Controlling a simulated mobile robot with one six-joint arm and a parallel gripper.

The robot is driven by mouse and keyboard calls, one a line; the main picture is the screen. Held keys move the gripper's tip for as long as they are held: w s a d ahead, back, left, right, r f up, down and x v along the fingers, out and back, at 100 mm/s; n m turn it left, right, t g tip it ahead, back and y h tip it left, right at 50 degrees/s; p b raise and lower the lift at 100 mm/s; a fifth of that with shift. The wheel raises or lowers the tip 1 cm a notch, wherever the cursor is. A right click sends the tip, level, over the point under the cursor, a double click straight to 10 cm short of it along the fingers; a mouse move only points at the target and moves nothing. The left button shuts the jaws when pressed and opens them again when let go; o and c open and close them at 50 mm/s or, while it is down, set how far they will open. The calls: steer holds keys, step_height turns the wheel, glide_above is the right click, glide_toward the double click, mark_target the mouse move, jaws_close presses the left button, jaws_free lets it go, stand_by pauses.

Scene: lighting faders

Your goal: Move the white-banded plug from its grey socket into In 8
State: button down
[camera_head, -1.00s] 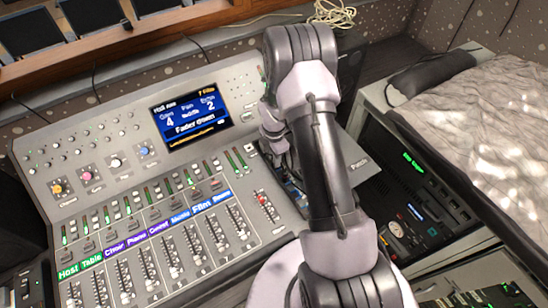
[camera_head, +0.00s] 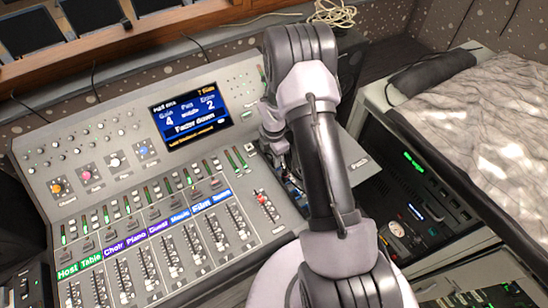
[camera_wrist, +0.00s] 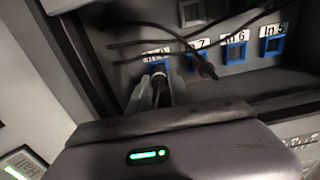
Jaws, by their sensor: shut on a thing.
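In the wrist view my gripper (camera_wrist: 160,92) is shut on a dark plug (camera_wrist: 159,82) with a pale ring near its front end. The plug points at the blue-framed socket In 8 (camera_wrist: 155,62), directly in front of it. I cannot tell whether its tip is inside, as the fingers and plug cover much of the opening. A grey socket (camera_wrist: 191,12) shows above the blue row. In the head view my gripper (camera_head: 280,160) is over the patch area right of the mixer, mostly hidden by my arm.
Blue-framed sockets In 7 (camera_wrist: 196,58), In 6 (camera_wrist: 235,50) and In 5 (camera_wrist: 272,44) run to the right. Another dark plug (camera_wrist: 206,69) hangs by In 7, and dark cables cross above the row. The fader console (camera_head: 150,200) lies left of my arm.

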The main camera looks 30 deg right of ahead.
steer(key=shift+s+f+b, duration=0.15)
steer(key=shift+f+b, duration=0.4)
stand_by(1.6)
steer(key=c, duration=1.1)
jaws_free()
